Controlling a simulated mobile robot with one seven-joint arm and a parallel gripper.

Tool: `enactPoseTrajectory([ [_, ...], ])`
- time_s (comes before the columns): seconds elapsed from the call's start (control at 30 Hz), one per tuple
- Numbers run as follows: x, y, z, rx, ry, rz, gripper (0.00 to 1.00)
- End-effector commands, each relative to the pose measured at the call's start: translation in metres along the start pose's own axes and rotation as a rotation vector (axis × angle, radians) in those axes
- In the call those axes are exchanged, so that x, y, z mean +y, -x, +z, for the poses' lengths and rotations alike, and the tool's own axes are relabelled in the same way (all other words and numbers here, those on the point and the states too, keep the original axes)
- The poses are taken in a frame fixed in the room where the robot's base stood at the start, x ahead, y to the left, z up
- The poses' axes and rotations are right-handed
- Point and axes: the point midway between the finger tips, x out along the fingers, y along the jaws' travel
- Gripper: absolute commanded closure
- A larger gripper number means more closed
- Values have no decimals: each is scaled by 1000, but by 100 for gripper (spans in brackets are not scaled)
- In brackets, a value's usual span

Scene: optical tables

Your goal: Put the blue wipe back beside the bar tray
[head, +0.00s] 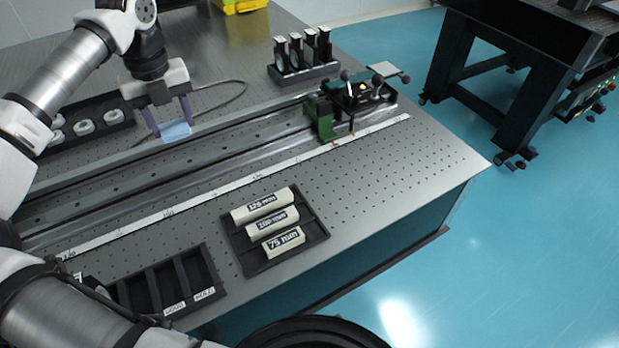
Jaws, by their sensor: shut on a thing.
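My gripper (171,117) points down over the long rail at the left of the optical table. Its two fingers are shut on a small light-blue wipe (176,131), which shows between and just below the fingertips. I cannot tell whether the wipe touches the rail beneath it. The bar tray (322,229) is a black tray near the table's front edge, right of and nearer than my gripper. It holds pale bars labelled 125 mm, 100 mm and 75 mm.
A black tray with empty slots (201,262) lies left of the bar tray. A green-and-black carriage (322,118) sits on the rail (240,138). A rack of optics (303,73) stands behind it. Bare perforated tabletop (385,165) lies right of the bar tray.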

Motion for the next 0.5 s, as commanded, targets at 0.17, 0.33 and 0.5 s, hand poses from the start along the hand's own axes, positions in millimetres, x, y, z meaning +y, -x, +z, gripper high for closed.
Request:
enactPoseTrajectory([
  [0.17, -45, 10, -15, -3, -174, -12, 72],
  [0.33, -121, 31, -55, -4, -513, -27, 72],
  [0.5, -189, 51, -115, -4, -899, -31, 72],
])
